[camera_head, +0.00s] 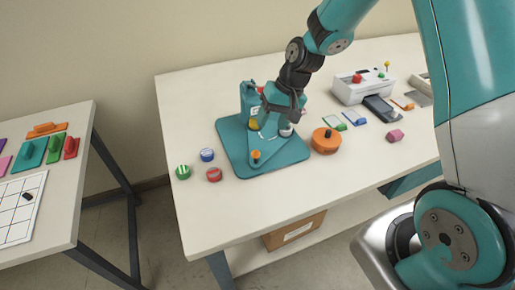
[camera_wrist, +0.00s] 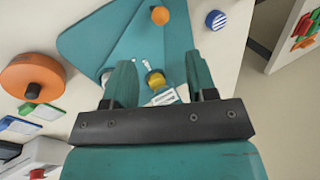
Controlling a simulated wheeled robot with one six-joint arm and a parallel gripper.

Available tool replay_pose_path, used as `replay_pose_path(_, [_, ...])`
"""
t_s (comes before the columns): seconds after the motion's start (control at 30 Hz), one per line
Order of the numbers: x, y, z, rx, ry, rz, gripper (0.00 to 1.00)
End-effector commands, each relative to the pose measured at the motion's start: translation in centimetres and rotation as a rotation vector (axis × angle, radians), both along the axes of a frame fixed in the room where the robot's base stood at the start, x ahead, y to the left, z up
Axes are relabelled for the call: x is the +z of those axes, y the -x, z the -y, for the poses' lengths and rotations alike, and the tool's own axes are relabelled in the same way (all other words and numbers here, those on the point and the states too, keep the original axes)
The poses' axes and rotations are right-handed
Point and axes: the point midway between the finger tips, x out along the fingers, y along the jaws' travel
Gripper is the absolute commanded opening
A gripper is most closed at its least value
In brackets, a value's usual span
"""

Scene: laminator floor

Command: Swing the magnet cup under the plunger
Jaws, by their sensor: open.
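The teal press (camera_head: 247,98) stands on a teal baseplate (camera_head: 232,150) on the middle table. A yellow cup-like part (camera_head: 253,124) sits at the front of the press, and a silvery cup (camera_head: 286,131) sits to its right; I cannot tell which is the magnet cup. My gripper (camera_head: 275,112) is low over the press and partly hides it. In the wrist view my gripper (camera_wrist: 160,78) is open, with the yellow part (camera_wrist: 155,79) between its fingers, apart from both. The silvery part (camera_wrist: 105,75) is partly hidden by the left finger. The plunger cannot be made out.
An orange knob (camera_head: 256,155) stands on the baseplate's front corner. A large orange disc (camera_head: 325,141) lies right of the plate. Green (camera_head: 183,172), blue (camera_head: 207,155) and red (camera_head: 214,174) round pieces lie left. A white laminator (camera_head: 358,90) stands at the back right.

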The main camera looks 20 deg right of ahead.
Motion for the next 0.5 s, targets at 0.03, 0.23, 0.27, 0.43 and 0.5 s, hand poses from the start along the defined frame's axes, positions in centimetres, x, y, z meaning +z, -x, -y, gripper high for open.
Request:
replay_pose_path(0.03, [-1.1,0.0,-0.5,0.003,0.0,-0.006,0.52])
replay_pose_path(0.23, [-5.4,-0.1,-2.1,0.003,-0.001,-0.006,0.52])
replay_pose_path(0.27, [-5.9,-0.3,-2.4,0.003,-0.001,-0.004,0.52])
replay_pose_path(0.43, [-8.6,-0.5,-3.3,0.003,0.0,-0.001,0.52])
replay_pose_path(0.5, [-9.4,-0.5,-3.6,0.003,0.0,-0.001,0.52])
